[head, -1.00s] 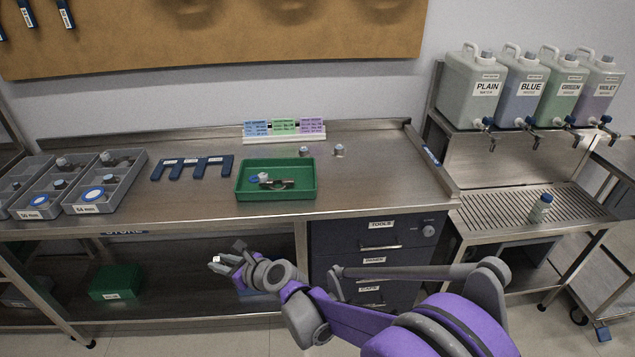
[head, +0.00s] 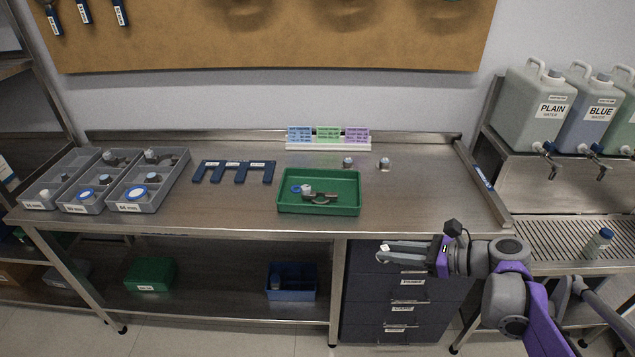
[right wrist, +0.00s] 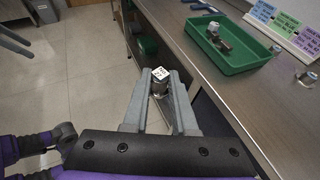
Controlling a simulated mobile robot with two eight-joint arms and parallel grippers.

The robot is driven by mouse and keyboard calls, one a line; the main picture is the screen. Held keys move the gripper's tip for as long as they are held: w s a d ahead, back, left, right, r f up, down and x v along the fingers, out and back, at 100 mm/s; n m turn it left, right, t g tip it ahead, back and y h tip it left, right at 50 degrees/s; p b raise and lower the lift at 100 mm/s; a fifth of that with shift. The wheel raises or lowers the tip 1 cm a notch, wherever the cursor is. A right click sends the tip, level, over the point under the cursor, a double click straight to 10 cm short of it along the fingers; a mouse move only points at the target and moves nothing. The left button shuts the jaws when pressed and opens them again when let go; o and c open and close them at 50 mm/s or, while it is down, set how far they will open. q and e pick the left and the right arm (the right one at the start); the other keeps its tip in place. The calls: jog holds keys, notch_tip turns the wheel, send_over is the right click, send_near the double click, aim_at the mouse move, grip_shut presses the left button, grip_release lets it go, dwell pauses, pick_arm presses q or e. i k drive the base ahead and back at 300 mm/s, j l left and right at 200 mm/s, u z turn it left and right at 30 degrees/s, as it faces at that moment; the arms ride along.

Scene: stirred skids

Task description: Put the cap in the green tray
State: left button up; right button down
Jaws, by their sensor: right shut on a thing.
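My right gripper (head: 384,249) is shut on a small silver-grey cap with a white, marked top (right wrist: 158,80). The cap sits between the fingertips in the right wrist view. In the head view the gripper is in front of the bench's front edge, below and right of the green tray, and the cap shows only as a small white spot. The green tray (head: 340,208) lies on the bench top. It holds a grey metal piece (head: 322,197) and a small white-and-blue piece (head: 300,189).
A dark blue slotted rack (head: 235,165) and grey bins (head: 148,200) are on the left. A drawer unit (head: 365,290) is under the bench. Bench top right of the tray is clear.

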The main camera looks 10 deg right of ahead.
aim_at(339, 188)
jog(key=i, duration=1.25)
